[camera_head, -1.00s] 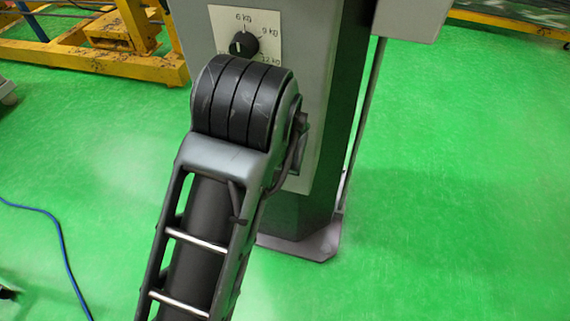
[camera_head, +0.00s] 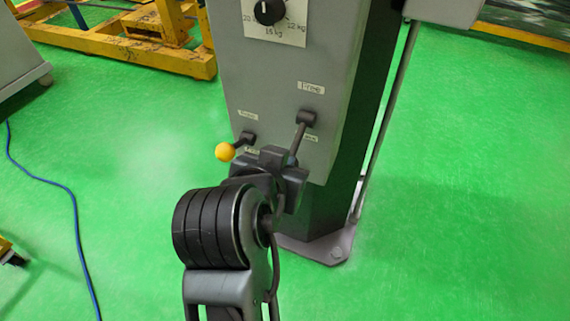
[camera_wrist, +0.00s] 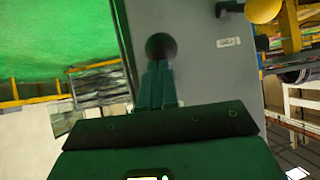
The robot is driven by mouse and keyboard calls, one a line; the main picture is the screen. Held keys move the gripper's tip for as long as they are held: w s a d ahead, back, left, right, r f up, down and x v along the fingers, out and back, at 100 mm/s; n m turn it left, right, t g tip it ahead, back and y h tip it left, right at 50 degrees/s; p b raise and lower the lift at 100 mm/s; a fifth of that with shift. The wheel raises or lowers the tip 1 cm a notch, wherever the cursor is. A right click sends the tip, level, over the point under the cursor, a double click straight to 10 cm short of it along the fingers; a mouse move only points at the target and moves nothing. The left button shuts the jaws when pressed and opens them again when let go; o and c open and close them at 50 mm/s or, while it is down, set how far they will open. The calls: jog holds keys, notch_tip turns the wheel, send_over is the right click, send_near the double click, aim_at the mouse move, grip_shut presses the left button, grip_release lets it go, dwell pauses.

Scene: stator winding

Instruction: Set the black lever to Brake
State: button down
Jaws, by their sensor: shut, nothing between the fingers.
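The black lever (camera_head: 303,132) is on the lower right of the grey machine's front. Its shaft slants down and left from its pivot, and its end is hidden behind my gripper (camera_head: 287,160). A label above it (camera_head: 311,88) seems to read Free; a smaller label beside the shaft (camera_head: 310,138) is partly covered. In the wrist view, the lever's round black knob (camera_wrist: 160,46) sits right at the tips of my gripper (camera_wrist: 158,70). My gripper is shut with nothing between the fingers. I cannot tell whether it touches the knob.
A lever with a yellow ball (camera_head: 225,152) stands close left of my gripper; the ball also shows in the wrist view (camera_wrist: 262,9). A weight dial (camera_head: 269,11) is above. A yellow frame (camera_head: 130,50) stands behind left. Green floor is clear at right.

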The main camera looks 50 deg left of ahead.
jog(key=shift+f+t+y+b, duration=0.5)
jog(key=shift+f+t+b, duration=0.2)
jog(key=shift+f+b, duration=0.4)
jog(key=shift+r, duration=0.15)
jog(key=shift+r, duration=0.1)
